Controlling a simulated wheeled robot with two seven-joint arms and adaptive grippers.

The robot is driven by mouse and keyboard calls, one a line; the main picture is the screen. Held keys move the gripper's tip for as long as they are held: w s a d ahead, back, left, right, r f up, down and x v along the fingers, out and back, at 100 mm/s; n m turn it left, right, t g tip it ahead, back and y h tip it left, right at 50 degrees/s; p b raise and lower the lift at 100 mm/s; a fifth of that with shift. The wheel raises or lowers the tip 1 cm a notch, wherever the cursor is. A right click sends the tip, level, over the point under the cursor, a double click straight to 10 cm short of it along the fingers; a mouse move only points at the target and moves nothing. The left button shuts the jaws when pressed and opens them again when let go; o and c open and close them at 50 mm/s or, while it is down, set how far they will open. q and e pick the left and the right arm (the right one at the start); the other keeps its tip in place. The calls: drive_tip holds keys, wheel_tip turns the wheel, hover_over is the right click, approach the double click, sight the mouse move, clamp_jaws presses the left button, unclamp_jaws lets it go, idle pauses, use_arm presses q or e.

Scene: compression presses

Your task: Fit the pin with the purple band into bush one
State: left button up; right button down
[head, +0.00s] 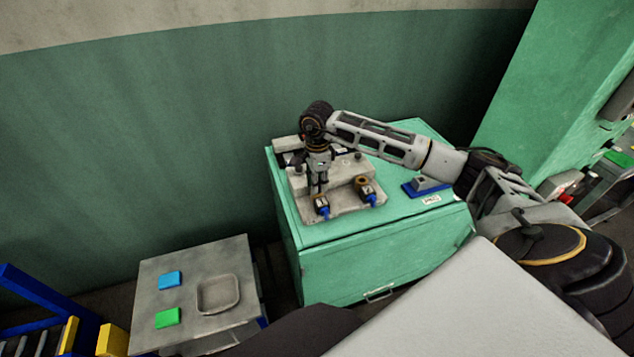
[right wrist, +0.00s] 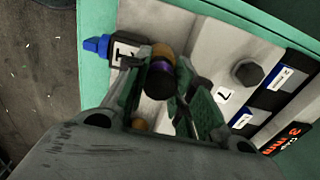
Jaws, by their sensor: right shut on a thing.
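My right gripper (head: 318,190) reaches down over the left front clamp of the grey press fixture. In the right wrist view the gripper (right wrist: 168,88) is shut on the pin with the purple band (right wrist: 160,67), its fingers on either side. A brown-gold rounded part (right wrist: 163,51) shows right beside the band; I cannot tell whether it is the pin's end or the bush. A white label (right wrist: 123,54), with a mark like a 1, sits next to it on a dark block. Whether the pin is inside bush one is hidden. My left gripper is not in view.
The fixture (head: 345,203) stands on a green cabinet (head: 350,270). A second blue-handled clamp with a brown ring (head: 362,182) is at its right. A blue-based block (head: 426,187) lies further right. A grey side table (head: 195,260) holds blue and green squares and a shallow tray.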

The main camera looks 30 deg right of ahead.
drive_tip(key=shift+f, duration=0.25)
drive_tip(key=c, duration=1.1)
unclamp_jaws()
drive_tip(key=shift+r, duration=6)
